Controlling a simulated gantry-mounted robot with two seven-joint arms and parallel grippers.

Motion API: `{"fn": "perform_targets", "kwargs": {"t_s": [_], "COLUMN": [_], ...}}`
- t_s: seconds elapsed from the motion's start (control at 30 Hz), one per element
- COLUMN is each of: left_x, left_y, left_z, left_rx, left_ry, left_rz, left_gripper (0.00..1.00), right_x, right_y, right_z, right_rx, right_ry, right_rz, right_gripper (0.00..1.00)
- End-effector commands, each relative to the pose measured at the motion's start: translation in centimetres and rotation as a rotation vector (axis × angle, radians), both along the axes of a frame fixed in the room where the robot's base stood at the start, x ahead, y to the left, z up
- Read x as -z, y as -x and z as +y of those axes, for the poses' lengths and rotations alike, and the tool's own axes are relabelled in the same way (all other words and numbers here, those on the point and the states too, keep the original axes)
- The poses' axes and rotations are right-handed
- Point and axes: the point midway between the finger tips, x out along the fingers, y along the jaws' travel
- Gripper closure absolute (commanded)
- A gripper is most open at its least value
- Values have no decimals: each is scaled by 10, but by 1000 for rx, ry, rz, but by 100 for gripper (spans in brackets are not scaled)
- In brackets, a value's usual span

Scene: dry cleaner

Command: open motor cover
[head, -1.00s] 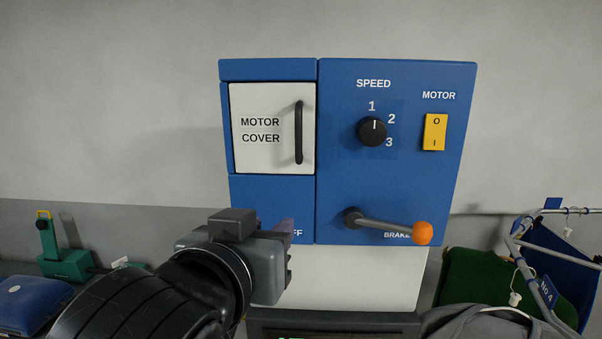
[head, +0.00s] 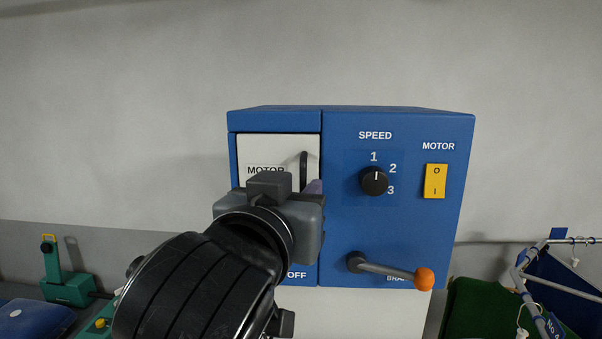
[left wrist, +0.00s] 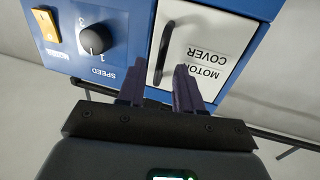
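The motor cover (head: 270,149) is a white panel on the left of the blue machine, and it is closed. Its black vertical handle (head: 304,164) is on the cover's right side, with the lower part hidden behind my gripper in the head view. My left gripper (head: 314,188) is in front of the cover near the handle's lower end. In the left wrist view the cover (left wrist: 208,40) and handle (left wrist: 164,50) are upside down. There the two purple fingers (left wrist: 160,88) are apart and empty, with the handle just beyond the gap. My right gripper is not in view.
The blue machine front (head: 395,225) carries a black speed knob (head: 373,181), a yellow motor switch (head: 435,181) and a brake lever with an orange knob (head: 424,279). A metal rail rack (head: 530,270) stands at the right. A green device (head: 66,282) is at the left.

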Motion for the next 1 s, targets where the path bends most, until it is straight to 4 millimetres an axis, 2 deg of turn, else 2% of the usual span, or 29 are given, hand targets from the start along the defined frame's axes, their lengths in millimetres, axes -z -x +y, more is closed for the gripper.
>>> {"fn": "perform_targets", "kwargs": {"t_s": [0.2, 0.57, 0.8, 1.0], "left_x": [0, 1, 1, 0], "left_y": [-18, -21, -21, -21], "left_z": [-4, -5, -5, -5], "left_rx": [-1, 0, 0, 0], "left_ry": [-1, 1, 0, 0], "left_rz": [2, 1, 1, 0], "left_gripper": [65, 65, 100, 100], "right_x": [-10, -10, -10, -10], "right_y": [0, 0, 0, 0], "right_z": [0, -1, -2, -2], "right_rx": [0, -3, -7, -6], "right_ry": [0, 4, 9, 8], "right_rz": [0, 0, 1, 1], "right_gripper": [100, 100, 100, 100]}}
